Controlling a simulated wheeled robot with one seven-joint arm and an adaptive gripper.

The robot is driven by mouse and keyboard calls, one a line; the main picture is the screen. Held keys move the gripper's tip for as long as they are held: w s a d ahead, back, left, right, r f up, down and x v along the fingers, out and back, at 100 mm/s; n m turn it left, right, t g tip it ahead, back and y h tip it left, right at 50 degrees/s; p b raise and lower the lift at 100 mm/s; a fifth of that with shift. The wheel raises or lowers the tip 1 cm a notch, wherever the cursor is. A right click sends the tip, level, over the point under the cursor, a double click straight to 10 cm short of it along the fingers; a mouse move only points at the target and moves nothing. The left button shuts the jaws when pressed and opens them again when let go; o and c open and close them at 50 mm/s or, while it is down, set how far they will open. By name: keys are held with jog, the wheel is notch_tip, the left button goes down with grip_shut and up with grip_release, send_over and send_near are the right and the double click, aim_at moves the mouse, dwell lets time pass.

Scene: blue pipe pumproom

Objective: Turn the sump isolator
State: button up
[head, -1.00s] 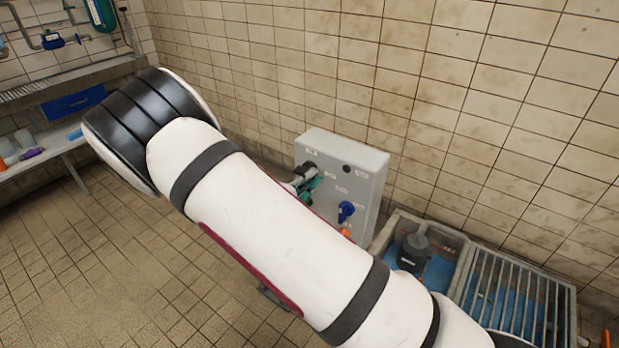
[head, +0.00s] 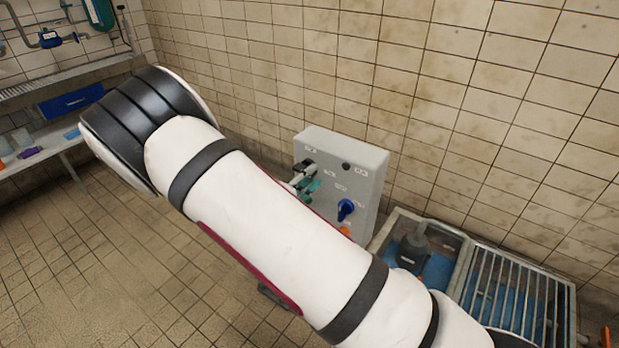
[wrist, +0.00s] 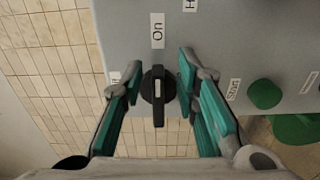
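A black rotary switch (wrist: 157,110) with a pale mark on its bar sits on a grey control box (wrist: 128,22). The box stands against the tiled wall in the head view (head: 360,165). The bar is vertical in the wrist picture, in line with the "On" label above it. Another label by the left fingertip is partly hidden. No sump name is readable. My gripper (wrist: 161,75) is open, with one green-padded finger on each side of the switch and visible gaps to both. In the head view my gripper (head: 304,184) is at the box front, partly behind my arm.
A green button (wrist: 264,94) marked "Start" is right of the right finger in the wrist view. A blue knob (head: 346,209) is lower on the box. A basin with a dark pump (head: 413,250) and a grating (head: 515,295) stand right of the box. The tiled floor at left is clear.

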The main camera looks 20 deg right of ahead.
jog(key=v, duration=1.2)
jog(key=shift+d+r, duration=0.1)
dwell(0.4)
jog(key=s+d+r+m+g+y+p, duration=0.55)
jog(key=s+d+r+g, duration=0.6)
jog(key=s+r, duration=0.4)
jog(key=s+a+r+m+t+y+p, duration=0.1)
jog(key=s+a+r+t+y+p, duration=0.2)
jog(key=s+r+y, duration=0.6)
jog(key=s+r+t+p, duration=0.2)
jog(key=s+r, duration=0.5)
jog(key=shift+s, duration=0.2)
jog(key=shift+a+m, duration=0.1)
jog(key=shift+m, duration=0.15)
